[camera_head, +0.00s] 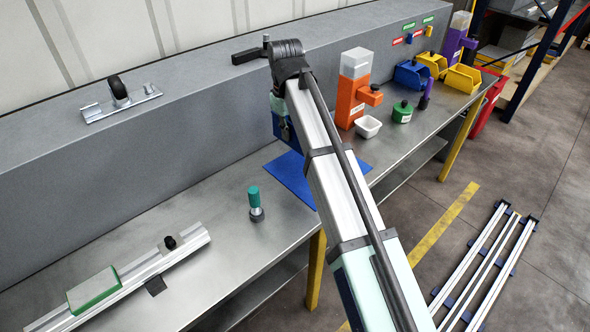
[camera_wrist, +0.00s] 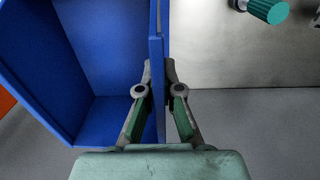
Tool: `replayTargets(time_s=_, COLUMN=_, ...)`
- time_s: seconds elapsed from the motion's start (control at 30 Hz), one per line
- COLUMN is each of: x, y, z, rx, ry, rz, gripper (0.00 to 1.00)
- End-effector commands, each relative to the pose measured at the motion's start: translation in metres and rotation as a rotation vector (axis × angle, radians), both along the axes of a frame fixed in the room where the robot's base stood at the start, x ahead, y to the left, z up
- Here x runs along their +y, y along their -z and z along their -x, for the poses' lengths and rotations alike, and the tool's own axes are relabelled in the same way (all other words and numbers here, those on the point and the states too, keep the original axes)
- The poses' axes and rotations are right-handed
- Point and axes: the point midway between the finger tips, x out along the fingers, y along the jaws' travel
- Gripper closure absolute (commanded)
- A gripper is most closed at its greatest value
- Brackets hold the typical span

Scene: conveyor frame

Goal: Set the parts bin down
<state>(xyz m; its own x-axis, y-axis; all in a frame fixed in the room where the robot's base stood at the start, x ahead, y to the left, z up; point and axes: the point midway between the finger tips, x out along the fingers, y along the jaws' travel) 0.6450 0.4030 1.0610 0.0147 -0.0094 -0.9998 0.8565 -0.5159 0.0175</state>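The blue parts bin (camera_wrist: 70,60) fills the left of the wrist view, and its inside looks empty. My gripper (camera_wrist: 160,75) has one finger on each side of the bin's near-vertical wall and is closed on it. In the head view the bin (camera_head: 291,134) shows only in part behind my arm, over the far part of a flat blue mat (camera_head: 292,178) on the bench. My fingers are hidden there. I cannot tell whether there is a gap between the bin's underside and the mat.
A green-handled tool (camera_head: 255,202) stands on the bench (camera_head: 215,235) left of the mat. A white tray (camera_head: 368,126), an orange dispenser (camera_head: 349,100) and a green container (camera_head: 402,113) stand to the right. A rail (camera_head: 135,285) lies front left. A grey ledge (camera_head: 170,130) runs behind.

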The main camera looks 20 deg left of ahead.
Motion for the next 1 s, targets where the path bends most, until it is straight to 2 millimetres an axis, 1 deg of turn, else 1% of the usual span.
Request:
replayTargets(time_s=0.03, x=-0.002, y=0.012, z=0.002, rx=0.002, ry=0.001, rz=0.001, gripper=1.00)
replayTargets(time_s=0.2, x=-0.002, y=0.053, z=0.002, rx=0.002, ry=0.001, rz=0.001, gripper=1.00)
replayTargets(time_s=0.3, x=-0.002, y=0.077, z=0.002, rx=0.002, ry=0.001, rz=0.001, gripper=1.00)
replayTargets(time_s=0.4, x=-0.001, y=0.096, z=0.001, rx=0.001, ry=0.002, rz=0.000, gripper=1.00)
replayTargets(time_s=0.53, x=-0.001, y=0.112, z=0.000, rx=0.000, ry=0.002, rz=0.000, gripper=1.00)
replayTargets(time_s=0.77, x=-0.001, y=0.124, z=0.000, rx=0.000, ry=0.002, rz=0.000, gripper=1.00)
replayTargets(time_s=1.0, x=-0.001, y=0.153, z=0.000, rx=0.000, ry=0.002, rz=0.000, gripper=1.00)
